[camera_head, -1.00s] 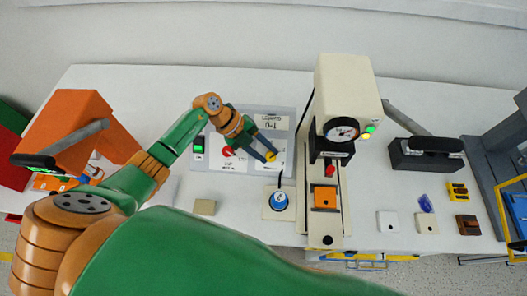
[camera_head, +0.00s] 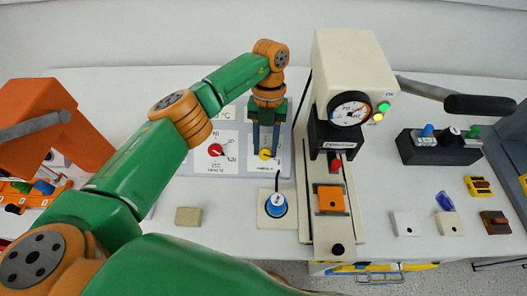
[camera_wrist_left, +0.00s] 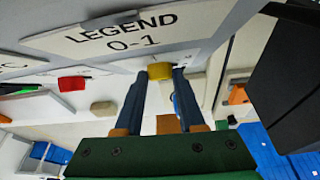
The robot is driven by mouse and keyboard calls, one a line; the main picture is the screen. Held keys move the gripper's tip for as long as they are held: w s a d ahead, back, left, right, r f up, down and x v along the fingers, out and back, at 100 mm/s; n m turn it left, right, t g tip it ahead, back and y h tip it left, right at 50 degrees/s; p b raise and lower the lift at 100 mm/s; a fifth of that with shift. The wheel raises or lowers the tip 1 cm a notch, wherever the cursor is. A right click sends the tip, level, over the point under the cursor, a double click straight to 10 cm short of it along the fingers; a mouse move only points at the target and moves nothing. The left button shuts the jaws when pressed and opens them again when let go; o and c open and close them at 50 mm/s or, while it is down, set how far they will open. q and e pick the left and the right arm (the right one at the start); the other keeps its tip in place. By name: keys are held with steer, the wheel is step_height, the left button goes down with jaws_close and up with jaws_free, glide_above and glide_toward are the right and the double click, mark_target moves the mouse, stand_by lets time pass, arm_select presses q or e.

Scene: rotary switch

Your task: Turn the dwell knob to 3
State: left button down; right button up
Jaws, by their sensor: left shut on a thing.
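A grey control panel at the back carries a red knob (camera_head: 215,150) with a numbered scale and a yellow knob (camera_head: 265,154) to its right. The label under the yellow knob is too small to read, and its scale is mostly hidden by my gripper. My left gripper (camera_head: 265,148) points down at the yellow knob with a finger on each side, shut on it. In the left wrist view the yellow knob (camera_wrist_left: 160,71) sits between the fingertips (camera_wrist_left: 160,75), under a plate reading "LEGEND 0-1" (camera_wrist_left: 120,38). My right gripper is not in view.
A cream press (camera_head: 350,70) with a round gauge stands close right of the panel. A blue knob on a white plate (camera_head: 263,213) is in front. A beige block (camera_head: 188,216) lies at front left. An orange machine (camera_head: 50,120) stands at the left.

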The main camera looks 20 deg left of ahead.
arm_select(q)
steer(key=shift+d+f+m+y+b, duration=0.2)
steer(key=shift+m+y+b, duration=0.4)
steer(key=shift+b, duration=0.4)
steer(key=shift+r, duration=0.1)
